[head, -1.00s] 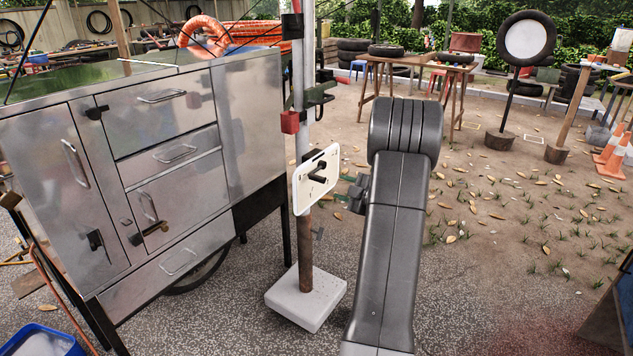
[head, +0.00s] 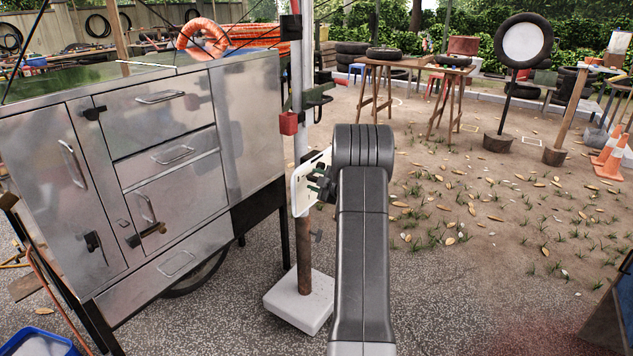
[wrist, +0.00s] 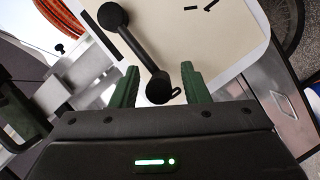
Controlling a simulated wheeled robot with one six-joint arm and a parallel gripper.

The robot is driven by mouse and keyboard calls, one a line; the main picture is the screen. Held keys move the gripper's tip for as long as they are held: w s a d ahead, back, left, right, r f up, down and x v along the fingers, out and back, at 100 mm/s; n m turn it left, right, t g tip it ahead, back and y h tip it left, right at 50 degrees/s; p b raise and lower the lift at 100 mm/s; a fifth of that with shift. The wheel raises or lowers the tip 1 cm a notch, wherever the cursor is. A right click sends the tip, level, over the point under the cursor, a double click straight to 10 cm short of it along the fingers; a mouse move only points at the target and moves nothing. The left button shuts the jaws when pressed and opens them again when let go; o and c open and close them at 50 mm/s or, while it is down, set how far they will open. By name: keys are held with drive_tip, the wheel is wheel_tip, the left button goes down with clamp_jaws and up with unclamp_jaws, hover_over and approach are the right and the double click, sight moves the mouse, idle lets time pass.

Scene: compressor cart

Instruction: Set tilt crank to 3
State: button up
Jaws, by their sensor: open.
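The tilt crank (wrist: 138,47) is a black bar with a rounded knob at each end, in front of a white plate (wrist: 225,40) in the wrist view. The plate (head: 299,192) also shows in the head view, on a post, partly hidden by my arm. My gripper (wrist: 160,72) has two green fingers, open, one on each side of the crank's lower knob. I cannot tell whether either finger touches it. In the head view my gripper (head: 319,183) is at the plate and largely covers the crank. The marks on the plate are too small to read.
The post stands in a pale block (head: 299,302). A metal cabinet cart (head: 250,125) with drawers is close on the left. A red box (head: 289,123) and a dark bracket (head: 318,100) sit on the post above. Open ground lies to the right.

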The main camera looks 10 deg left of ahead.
clamp_jaws()
drive_tip(key=shift+f, duration=0.15)
